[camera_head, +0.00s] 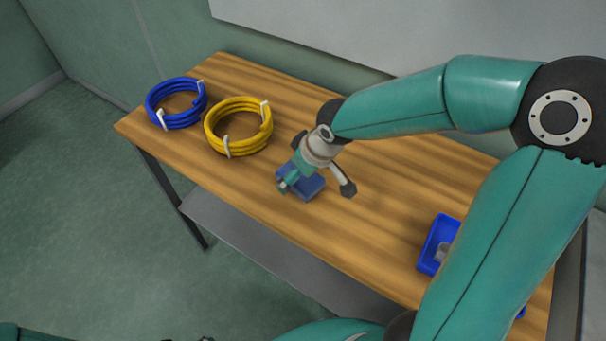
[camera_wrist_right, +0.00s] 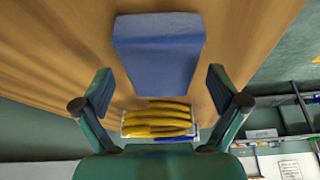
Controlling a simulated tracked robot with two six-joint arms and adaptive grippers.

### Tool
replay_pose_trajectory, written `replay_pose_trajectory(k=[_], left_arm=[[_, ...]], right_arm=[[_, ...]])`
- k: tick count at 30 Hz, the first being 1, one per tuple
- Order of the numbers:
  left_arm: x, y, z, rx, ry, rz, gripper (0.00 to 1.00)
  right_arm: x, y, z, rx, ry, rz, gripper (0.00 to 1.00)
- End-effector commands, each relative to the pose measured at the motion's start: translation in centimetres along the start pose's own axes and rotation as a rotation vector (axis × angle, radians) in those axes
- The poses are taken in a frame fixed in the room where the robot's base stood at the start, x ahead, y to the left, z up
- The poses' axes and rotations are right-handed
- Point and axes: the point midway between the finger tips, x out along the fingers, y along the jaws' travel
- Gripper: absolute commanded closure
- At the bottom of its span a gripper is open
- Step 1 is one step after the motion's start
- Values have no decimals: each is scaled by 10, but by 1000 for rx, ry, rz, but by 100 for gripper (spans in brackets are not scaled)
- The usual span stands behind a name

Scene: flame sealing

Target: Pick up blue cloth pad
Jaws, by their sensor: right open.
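The blue cloth pad (camera_head: 311,189) lies flat on the wooden table, partly hidden by my right gripper (camera_head: 300,177) in the head view. In the right wrist view the pad (camera_wrist_right: 158,52) is a plain blue block shape on the wood. My right gripper (camera_wrist_right: 160,86) is open and empty, with its two fingers spread wide to either side of the pad's near end. The pad looks narrower than the gap between them. I cannot tell how high the fingertips are above the table. My left gripper does not show clearly in either view.
A yellow cable coil (camera_head: 239,127) and a blue cable coil (camera_head: 176,103) lie left of the pad. A blue tray (camera_head: 433,244) with a grey item stands at the right, partly behind my right arm. The wooden table (camera_head: 340,232) is clear in front of the pad.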

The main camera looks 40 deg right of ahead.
Motion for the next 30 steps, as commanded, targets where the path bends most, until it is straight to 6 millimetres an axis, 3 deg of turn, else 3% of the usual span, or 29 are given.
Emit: replay_pose_trajectory(k=[28, 30], left_arm=[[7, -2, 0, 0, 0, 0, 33], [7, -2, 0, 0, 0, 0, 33]], right_arm=[[4, 0, 2, 0, 0, 0, 3], [4, 0, 2, 0, 0, 0, 15]])
